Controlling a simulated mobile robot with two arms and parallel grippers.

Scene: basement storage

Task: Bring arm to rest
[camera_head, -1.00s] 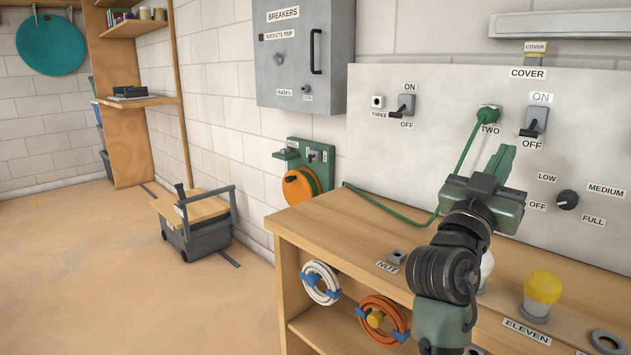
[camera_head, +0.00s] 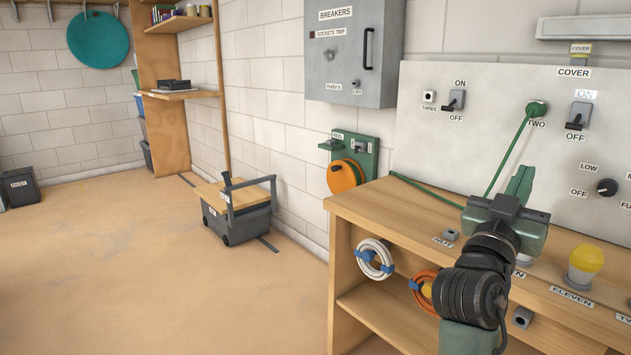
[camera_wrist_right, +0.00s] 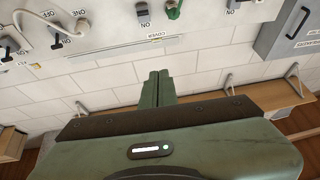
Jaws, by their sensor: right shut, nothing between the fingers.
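My right arm comes in from the bottom of the head view. Its green gripper (camera_head: 521,182) is shut and empty, its fingers pointing up in front of the pale switch panel (camera_head: 460,130) and above the wooden bench (camera_head: 385,205). In the right wrist view the two green fingers (camera_wrist_right: 157,88) lie side by side with nothing between them. The panel shows upside down behind them. My left gripper is not in view.
A green cable (camera_head: 508,148) runs from socket TWO close behind the gripper. A yellow-topped lamp (camera_head: 586,260) stands on the bench right of my arm. A grey breaker box (camera_head: 350,52) hangs at the back.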

